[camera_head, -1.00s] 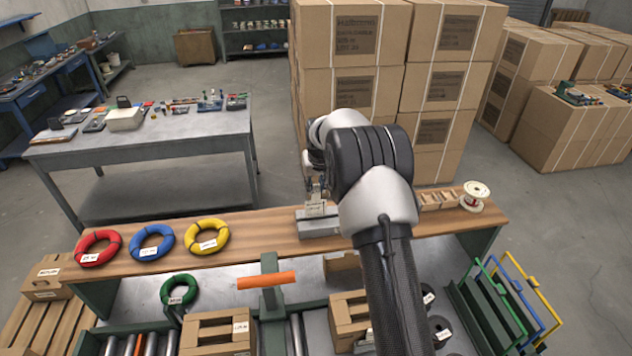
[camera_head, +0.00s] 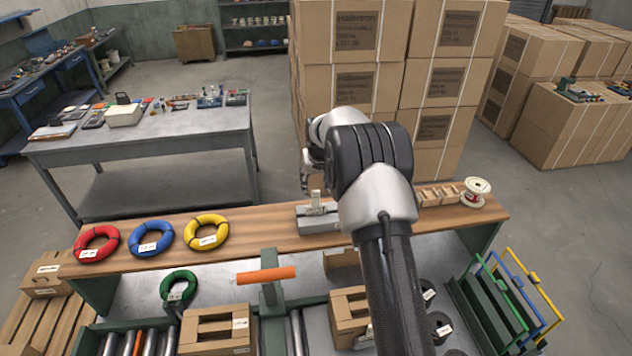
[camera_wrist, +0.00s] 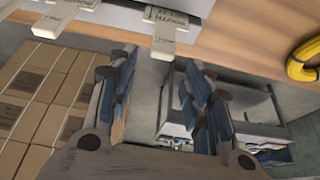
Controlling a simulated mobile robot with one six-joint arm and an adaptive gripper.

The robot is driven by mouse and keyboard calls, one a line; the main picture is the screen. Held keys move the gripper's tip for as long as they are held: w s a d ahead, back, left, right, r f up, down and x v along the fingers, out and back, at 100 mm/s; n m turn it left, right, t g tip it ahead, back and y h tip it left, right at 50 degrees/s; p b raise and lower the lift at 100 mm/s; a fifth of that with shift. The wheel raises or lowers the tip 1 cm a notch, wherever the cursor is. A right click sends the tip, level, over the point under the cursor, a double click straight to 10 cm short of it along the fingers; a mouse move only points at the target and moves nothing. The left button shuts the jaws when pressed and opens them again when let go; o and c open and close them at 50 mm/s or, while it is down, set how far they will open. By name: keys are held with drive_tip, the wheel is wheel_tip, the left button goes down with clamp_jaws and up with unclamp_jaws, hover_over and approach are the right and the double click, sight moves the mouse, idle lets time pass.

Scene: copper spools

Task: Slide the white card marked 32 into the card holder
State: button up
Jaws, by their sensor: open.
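A grey card holder (camera_head: 318,222) sits on the wooden bench, left of my arm. A small pale card (camera_head: 316,203) stands upright at it; its number is too small to read, and I cannot tell how deep it sits. In the wrist view a pale labelled piece (camera_wrist: 178,18) with a narrow tab lies at the top edge, its print upside down and partly cut off. My gripper (camera_head: 305,182) is above and behind the holder, partly hidden by my arm. In the wrist view my gripper (camera_wrist: 157,75) is open with nothing between the fingers.
Red (camera_head: 97,244), blue (camera_head: 151,239) and yellow (camera_head: 206,232) coils lie on the bench at left. Small wooden blocks (camera_head: 438,194) and a white-flanged spool (camera_head: 476,192) are right of my arm. Stacked cartons (camera_head: 350,90) rise behind the bench.

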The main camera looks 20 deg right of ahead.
drive_tip(key=d+v, duration=0.1)
drive_tip(key=v, duration=1.1)
drive_tip(key=shift+a, duration=0.45)
